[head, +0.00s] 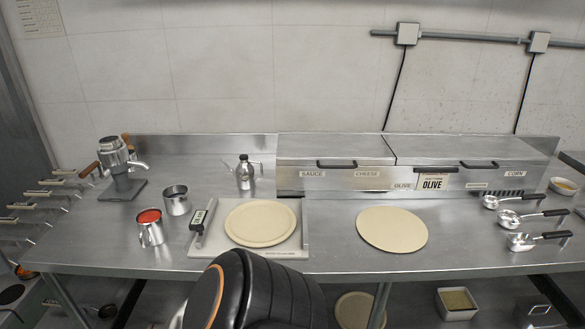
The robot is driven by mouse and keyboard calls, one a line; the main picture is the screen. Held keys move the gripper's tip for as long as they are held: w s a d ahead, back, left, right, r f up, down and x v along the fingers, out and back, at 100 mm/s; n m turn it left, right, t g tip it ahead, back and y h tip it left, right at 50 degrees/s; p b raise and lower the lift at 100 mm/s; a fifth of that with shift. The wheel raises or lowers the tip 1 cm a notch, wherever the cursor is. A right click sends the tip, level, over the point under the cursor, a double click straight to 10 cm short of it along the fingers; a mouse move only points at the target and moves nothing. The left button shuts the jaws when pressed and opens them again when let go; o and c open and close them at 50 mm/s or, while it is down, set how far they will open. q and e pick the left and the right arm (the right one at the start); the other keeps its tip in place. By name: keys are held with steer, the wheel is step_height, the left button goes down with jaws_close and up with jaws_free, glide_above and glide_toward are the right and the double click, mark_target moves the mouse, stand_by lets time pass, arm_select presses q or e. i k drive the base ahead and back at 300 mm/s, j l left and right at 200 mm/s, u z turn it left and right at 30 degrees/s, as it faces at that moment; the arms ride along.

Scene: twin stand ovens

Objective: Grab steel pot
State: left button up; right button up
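Several steel vessels stand on the left half of the steel counter (350,258), and I cannot tell which is the steel pot of the task. An open, empty-looking steel cup (177,204) stands upright near the left end. In front of it, to the left, is a steel jug (151,236) filled with red sauce. Further back stands a small steel pot with a thin spout and a dark lid knob (245,177). All stand apart from one another. Neither of my grippers is in view. A black arm part of mine covers the bottom middle.
A steel press-like device with wooden handles (117,162) stands at the far left. Lidded bins (338,149) line the back. Ladles (521,241) lie at right.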

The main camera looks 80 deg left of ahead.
mark_target(177, 200)
steer(key=u, duration=3.4)
steer(key=i+j, duration=0.1)
steer(key=j, duration=0.15)
